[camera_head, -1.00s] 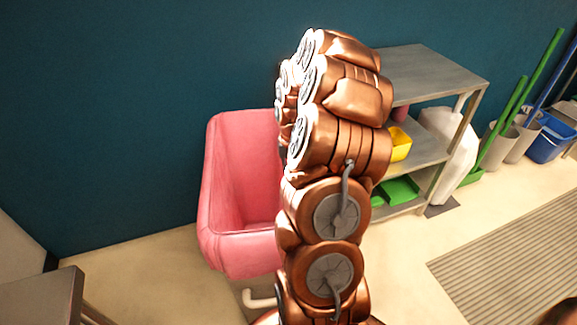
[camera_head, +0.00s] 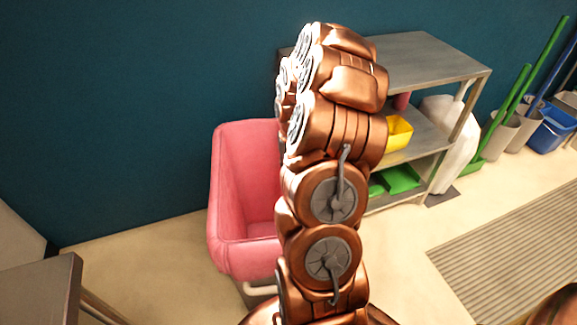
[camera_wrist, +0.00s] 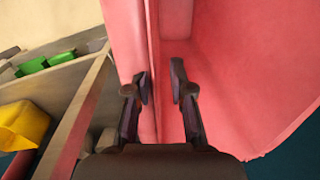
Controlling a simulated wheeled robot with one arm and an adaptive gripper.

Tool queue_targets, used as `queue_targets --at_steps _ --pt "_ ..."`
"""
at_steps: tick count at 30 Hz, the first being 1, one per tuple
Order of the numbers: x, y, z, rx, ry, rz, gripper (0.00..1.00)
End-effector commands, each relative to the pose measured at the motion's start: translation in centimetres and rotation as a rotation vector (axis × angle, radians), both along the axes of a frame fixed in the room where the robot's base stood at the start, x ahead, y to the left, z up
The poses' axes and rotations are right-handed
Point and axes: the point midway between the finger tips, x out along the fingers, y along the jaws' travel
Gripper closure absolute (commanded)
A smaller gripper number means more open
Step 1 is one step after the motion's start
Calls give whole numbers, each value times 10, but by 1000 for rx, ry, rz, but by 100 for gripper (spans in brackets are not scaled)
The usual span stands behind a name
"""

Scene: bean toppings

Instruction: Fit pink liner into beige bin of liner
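The pink liner (camera_head: 232,190) is a tall, open-topped tub shape against the dark wall in the head view. Its right side is hidden behind my arm. A pale piece, possibly part of the beige bin (camera_head: 258,289), shows under it; the rest of the bin is hidden, so how far the liner sits inside it cannot be told. In the wrist view the pink liner (camera_wrist: 235,75) fills the middle and right. My gripper (camera_wrist: 161,85) has its fingers apart, one on each side of a pink wall edge, with a gap visible by the right finger.
A metal shelf (camera_head: 430,62) with a yellow container (camera_head: 398,132) and green trays (camera_head: 400,179) stands right of my arm. Grey and blue buckets (camera_head: 553,133) with long handles stand farther right. A table corner (camera_head: 45,290) is at lower left. A ribbed mat (camera_head: 510,255) lies on the floor.

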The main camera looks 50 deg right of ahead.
Motion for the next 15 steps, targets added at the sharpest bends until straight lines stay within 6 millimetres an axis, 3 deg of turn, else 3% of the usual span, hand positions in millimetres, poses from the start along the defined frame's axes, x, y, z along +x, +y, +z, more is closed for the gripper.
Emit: queue_targets --at_steps 3,15 --pt "0 0 0 0 0 0 65" --pt "0 0 8 0 0 0 65"
